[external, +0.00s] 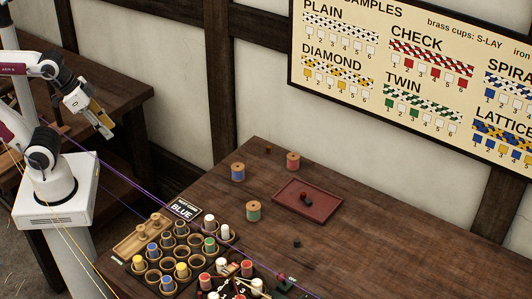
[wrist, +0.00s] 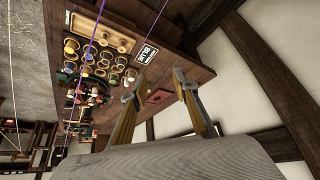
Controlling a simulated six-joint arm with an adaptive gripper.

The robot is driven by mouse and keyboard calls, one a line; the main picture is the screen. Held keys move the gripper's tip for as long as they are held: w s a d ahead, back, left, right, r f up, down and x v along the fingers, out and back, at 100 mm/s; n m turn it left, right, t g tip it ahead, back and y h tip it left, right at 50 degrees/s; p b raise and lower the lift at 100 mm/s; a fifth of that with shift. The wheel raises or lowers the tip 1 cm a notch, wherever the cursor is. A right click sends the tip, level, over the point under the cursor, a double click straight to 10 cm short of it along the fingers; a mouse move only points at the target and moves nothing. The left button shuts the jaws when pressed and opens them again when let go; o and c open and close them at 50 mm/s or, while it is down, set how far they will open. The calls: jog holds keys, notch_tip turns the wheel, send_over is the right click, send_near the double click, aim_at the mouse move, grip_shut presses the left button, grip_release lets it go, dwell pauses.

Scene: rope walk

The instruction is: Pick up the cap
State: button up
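No thing in view is plainly a cap. Candidates are the small dark and red pieces (external: 305,198) in the red tray (external: 322,210), and a small dark piece (external: 296,243) on the bare table in front of it; all are too small to make out. My gripper (external: 106,132) is at the upper left, raised, well away from the tray and these pieces. In the wrist view my gripper (wrist: 159,80) has its two fingers wide apart with nothing held between them. The red tray shows far off between the fingers (wrist: 160,96).
Blue (external: 238,172), red (external: 293,161) and green (external: 253,211) spools stand near the tray. A cup rack (external: 140,262) with several bobbins fills the table's front left. Purple and yellow strands cross near my base. The table's right side (external: 400,240) is clear.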

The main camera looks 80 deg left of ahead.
jog(key=shift+s+d+f, duration=0.15)
jog(key=shift+s+f, duration=0.05)
jog(key=shift+s, duration=0.15)
jog(key=c, duration=0.3)
jog(key=shift+w, duration=0.1)
